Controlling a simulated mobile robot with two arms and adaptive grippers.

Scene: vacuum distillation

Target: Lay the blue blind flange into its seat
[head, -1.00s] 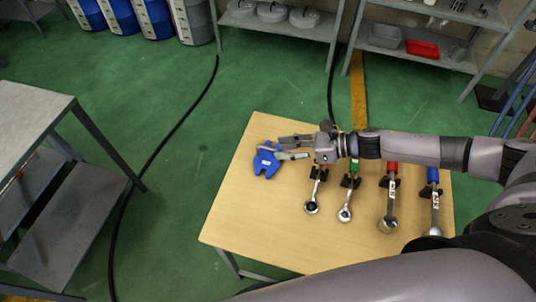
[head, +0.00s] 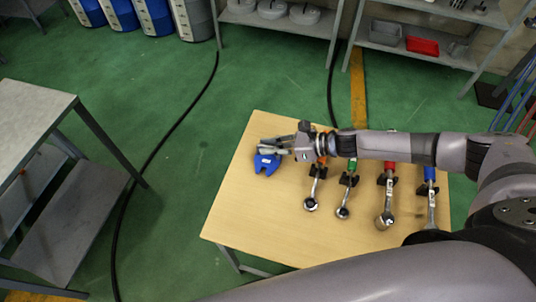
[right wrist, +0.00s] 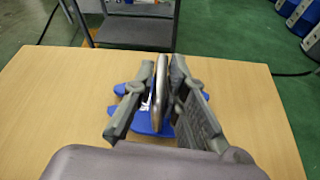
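A blue notched piece with a white label (head: 266,165) lies on the left part of the wooden table. In the right wrist view the blue piece (right wrist: 157,124) shows beneath a thin, upright grey disc (right wrist: 160,85), seen nearly edge-on. The disc may be the blind flange, but I cannot tell for certain. My right gripper (head: 272,146) is above the blue piece. In the right wrist view, its fingers (right wrist: 163,72) stand close on either side of the disc; contact on both sides is unclear. My left gripper is not in view. I cannot make out the flange's seat.
Several wrenches with coloured handles, such as the green-handled one (head: 350,170), lie in black holders to the right on the wooden table (head: 240,215). The table's front left is bare. A grey table (head: 35,115) stands at far left; shelves with a red tray (head: 422,46) stand behind.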

